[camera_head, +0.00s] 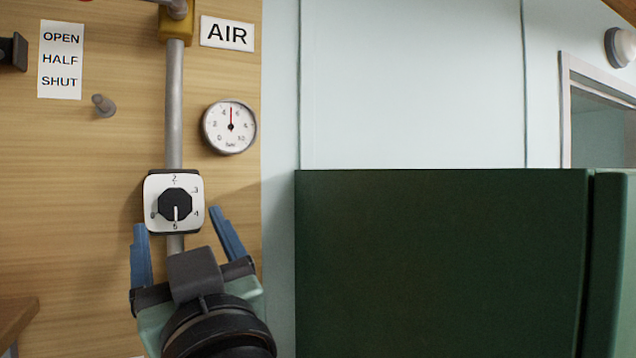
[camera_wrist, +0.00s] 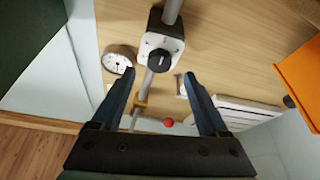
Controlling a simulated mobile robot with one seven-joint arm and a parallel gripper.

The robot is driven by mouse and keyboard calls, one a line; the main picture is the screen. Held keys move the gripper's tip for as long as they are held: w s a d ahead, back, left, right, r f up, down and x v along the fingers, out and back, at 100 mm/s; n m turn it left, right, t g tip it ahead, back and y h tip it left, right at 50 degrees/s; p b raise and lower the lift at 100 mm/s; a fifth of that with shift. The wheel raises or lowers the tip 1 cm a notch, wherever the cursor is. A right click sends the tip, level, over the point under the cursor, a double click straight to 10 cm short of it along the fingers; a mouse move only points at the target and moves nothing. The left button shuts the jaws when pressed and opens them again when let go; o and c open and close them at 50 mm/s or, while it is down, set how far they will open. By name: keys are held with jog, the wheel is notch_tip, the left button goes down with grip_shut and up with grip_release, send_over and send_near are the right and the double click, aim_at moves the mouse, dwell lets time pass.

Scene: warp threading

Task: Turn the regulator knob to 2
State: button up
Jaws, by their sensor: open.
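The regulator knob (camera_head: 174,205) is a black, many-sided knob on a white dial plate (camera_head: 152,186) with a 2 at the top and a 3 and 4 down the right. Its white pointer line points straight down, at the bottom mark, which looks like a 5. The knob also shows in the wrist view (camera_wrist: 159,60). My gripper (camera_head: 178,219) is open and empty, its blue fingers spread to either side of the dial's lower part in the head view. In the wrist view, the knob appears between and beyond the fingertips (camera_wrist: 159,74). I see no contact with the knob.
A grey pipe (camera_head: 174,105) runs vertically behind the dial on the wooden panel. A round gauge (camera_head: 229,127) sits up and right, its needle pointing nearly straight up. A grey peg (camera_head: 104,105) sticks out at the left. A dark green cabinet (camera_head: 440,265) stands to the right.

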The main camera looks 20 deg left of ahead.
aim_at(176, 205)
jog(key=p+x, duration=0.1)
jog(key=x, duration=0.3)
jog(key=shift+d+r+p, duration=0.1)
jog(key=shift+r+p, duration=0.05)
jog(key=shift+p, duration=0.15)
jog(key=shift+w+a, duration=0.2)
jog(key=shift+a, duration=0.15)
grip_shut()
